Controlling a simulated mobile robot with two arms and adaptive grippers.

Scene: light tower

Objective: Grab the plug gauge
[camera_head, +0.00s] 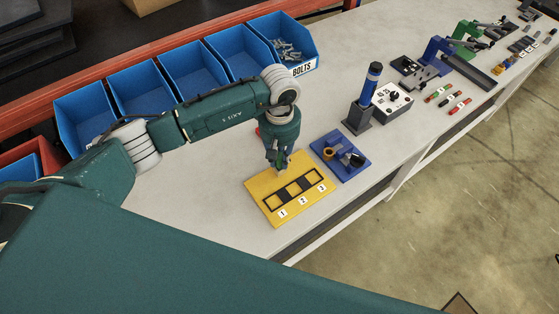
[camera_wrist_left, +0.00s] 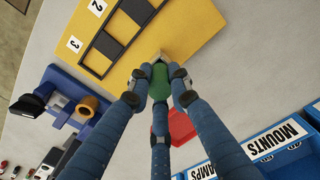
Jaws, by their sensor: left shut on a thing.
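My left gripper (camera_head: 278,161) points down above the back edge of the yellow board (camera_head: 260,190). In the left wrist view its blue fingers (camera_wrist_left: 161,90) are closed around a small green piece with a pale grey tip, which I take to be the plug gauge (camera_wrist_left: 161,73). The fingers hide much of it. Its tip is over or at the board's edge; I cannot tell whether it touches. The board has a black strip with yellow squares and labels 1, 2 and 3. My right gripper is in neither view.
A blue fixture (camera_head: 341,153) stands right of the board. Behind it are a blue-topped light tower (camera_head: 371,84) and a control box (camera_head: 392,102). Blue bins (camera_head: 190,72) line the back. A red object (camera_wrist_left: 181,127) lies close behind the gripper. The bench front is clear.

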